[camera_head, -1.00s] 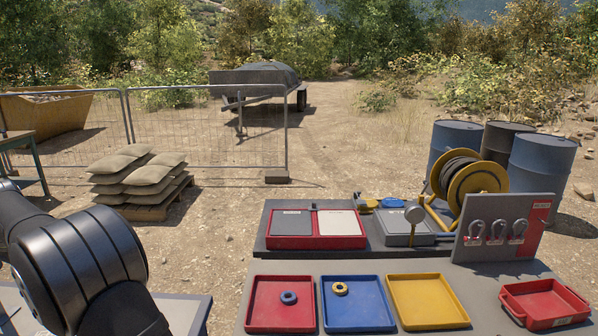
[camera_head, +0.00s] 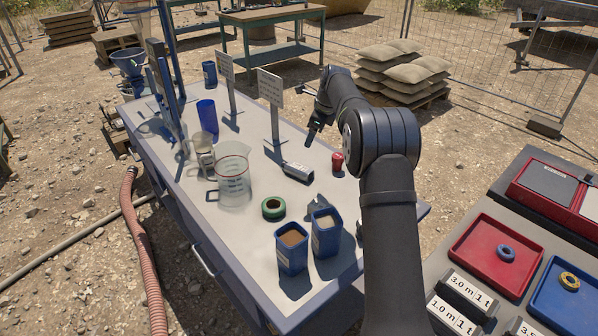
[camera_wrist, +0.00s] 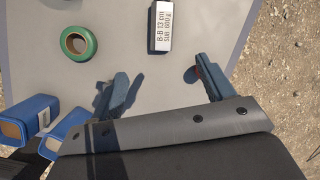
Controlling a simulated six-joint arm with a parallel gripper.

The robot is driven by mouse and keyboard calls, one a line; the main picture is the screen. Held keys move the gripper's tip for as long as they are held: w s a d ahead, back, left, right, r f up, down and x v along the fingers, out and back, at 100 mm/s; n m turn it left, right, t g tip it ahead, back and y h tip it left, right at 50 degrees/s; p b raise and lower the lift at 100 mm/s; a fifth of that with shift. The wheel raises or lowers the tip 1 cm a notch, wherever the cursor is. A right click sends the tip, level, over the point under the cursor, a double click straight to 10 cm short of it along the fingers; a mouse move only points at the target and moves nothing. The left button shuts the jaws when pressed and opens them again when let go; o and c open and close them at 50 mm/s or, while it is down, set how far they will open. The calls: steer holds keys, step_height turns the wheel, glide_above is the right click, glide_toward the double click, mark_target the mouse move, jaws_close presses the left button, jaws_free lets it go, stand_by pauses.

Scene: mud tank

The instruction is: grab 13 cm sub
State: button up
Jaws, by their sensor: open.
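My arm hides part of the bench's right side in the head view.
A green ring (camera_head: 273,208) lies beside the sub. Two blue containers (camera_head: 292,250) stand near the front. A clear measuring jug (camera_head: 233,172) is to the left, a red item (camera_head: 337,161) to the right. A sign (camera_head: 271,95) stands behind.

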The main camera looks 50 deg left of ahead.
step_height(320, 180, down, 3)
steer(key=w+m, duration=0.2)
steer(key=m, duration=0.1)
glide_toward(300, 168)
steer(key=shift+m+g, duration=0.3)
steer(key=shift+g, duration=0.1)
steer(key=x, duration=1)
steer(key=shift+w+f, duration=0.1)
steer(key=shift+w, duration=0.25)
steer(key=c, duration=1.5)
